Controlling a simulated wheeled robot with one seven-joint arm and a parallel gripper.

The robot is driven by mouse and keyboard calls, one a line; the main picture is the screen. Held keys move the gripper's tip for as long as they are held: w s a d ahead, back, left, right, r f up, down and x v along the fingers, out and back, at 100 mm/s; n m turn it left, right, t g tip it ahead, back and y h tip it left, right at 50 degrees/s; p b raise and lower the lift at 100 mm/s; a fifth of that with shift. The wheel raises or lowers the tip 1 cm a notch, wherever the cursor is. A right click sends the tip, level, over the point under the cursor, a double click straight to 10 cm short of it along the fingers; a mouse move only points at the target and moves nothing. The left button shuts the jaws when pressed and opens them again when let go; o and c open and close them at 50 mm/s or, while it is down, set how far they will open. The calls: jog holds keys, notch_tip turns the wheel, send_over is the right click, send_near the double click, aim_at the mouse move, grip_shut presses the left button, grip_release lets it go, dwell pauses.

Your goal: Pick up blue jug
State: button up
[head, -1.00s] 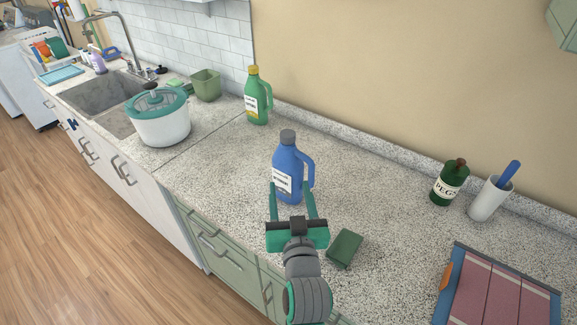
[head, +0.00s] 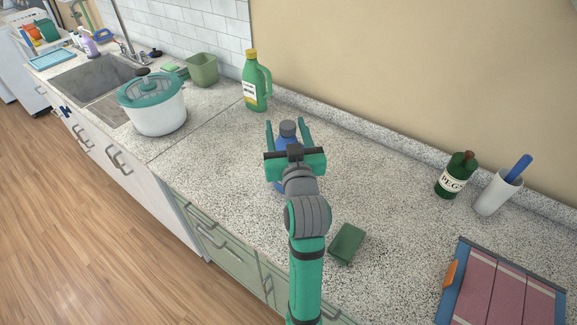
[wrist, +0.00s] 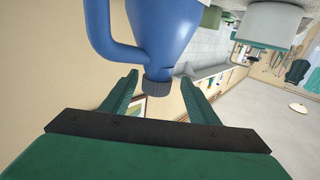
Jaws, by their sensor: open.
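The blue jug (head: 283,146) stands on the speckled counter, mostly hidden behind my gripper in the head view; its grey cap shows between the fingers. My gripper (head: 287,124) is open, with one finger on each side of the jug's top. In the wrist view the picture is turned over: the blue jug (wrist: 163,30) hangs from the top edge with its cap pointing down between the two fingertips of my gripper (wrist: 161,80). I cannot tell whether either finger touches it.
A green bottle with a yellow cap (head: 256,85) stands behind and left. A white pot with a teal lid (head: 157,112) is further left. A green sponge (head: 347,243) lies near my arm. A dark green bottle (head: 452,178) and white utensil cup (head: 494,194) stand right.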

jog(key=shift+w+a, duration=0.15)
jog(key=shift+w, duration=2.1)
grip_shut()
jog(key=shift+w, duration=0.1)
